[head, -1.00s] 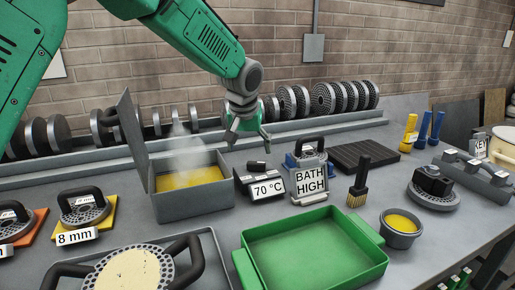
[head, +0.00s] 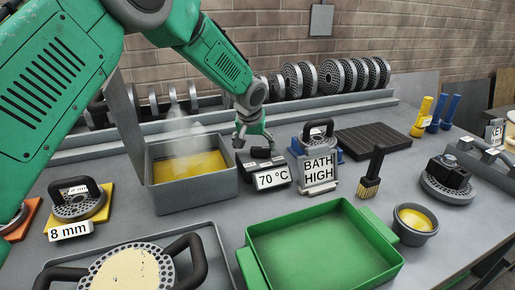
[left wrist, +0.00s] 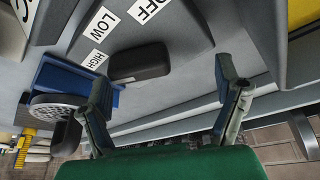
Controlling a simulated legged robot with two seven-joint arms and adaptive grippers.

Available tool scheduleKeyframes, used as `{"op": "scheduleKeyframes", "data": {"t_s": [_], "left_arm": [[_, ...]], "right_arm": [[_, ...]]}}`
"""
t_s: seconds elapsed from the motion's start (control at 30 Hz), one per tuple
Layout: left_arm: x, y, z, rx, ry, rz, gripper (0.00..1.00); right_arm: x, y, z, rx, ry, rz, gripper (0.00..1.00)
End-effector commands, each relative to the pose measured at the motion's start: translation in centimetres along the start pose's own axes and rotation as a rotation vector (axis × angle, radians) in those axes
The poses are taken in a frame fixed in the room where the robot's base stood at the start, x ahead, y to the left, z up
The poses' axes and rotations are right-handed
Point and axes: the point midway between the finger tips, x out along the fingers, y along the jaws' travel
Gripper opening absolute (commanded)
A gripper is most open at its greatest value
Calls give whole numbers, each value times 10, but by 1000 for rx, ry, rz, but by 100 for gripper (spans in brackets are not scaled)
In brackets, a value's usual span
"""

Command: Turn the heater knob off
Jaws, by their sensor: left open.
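The heater knob (left wrist: 138,62) is a dark bar-shaped handle on a grey control box (left wrist: 155,28) with OFF, LOW and HIGH labels, in the left wrist view. The knob's left end lies towards the HIGH label (left wrist: 95,60). In the head view the control box (head: 262,165) stands right of the steaming bath (head: 190,180), with a 70 °C sign (head: 272,179) at its front. My left gripper (head: 253,140) is open above and behind the box. In the left wrist view its fingers (left wrist: 165,90) are spread either side of the knob, apart from it. My right gripper is not visible.
A BATH HIGH sign (head: 318,170) and a die with a black handle on a blue stand (head: 316,135) stand close right of the box. The bath's raised lid (head: 122,115) is left. A green tray (head: 322,250) lies in front, and a brush (head: 371,175) stands right.

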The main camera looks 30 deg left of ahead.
Motion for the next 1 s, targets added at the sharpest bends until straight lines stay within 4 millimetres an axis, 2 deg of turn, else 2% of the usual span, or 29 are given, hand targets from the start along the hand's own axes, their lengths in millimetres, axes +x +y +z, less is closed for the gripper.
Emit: {"op": "scheduleKeyframes", "data": {"t_s": [0.1, 0.3, 0.53, 0.57, 0.6, 0.7, 1.0], "left_arm": [[13, 6, 4, 7, -5, -19, 74], [21, 15, 6, 14, -4, -31, 74], [22, 7, 3, 8, 0, -15, 74], [22, 6, 2, 7, 0, -13, 71], [22, 4, 2, 7, 0, -10, 57], [23, 3, 1, 6, -1, -7, 23], [24, 5, 1, 6, -2, -23, 24]], "right_arm": [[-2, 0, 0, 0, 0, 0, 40], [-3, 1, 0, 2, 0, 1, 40], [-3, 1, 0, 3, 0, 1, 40], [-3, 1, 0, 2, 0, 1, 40], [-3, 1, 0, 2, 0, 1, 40], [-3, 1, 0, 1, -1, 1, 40], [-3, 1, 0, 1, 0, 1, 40]]}}
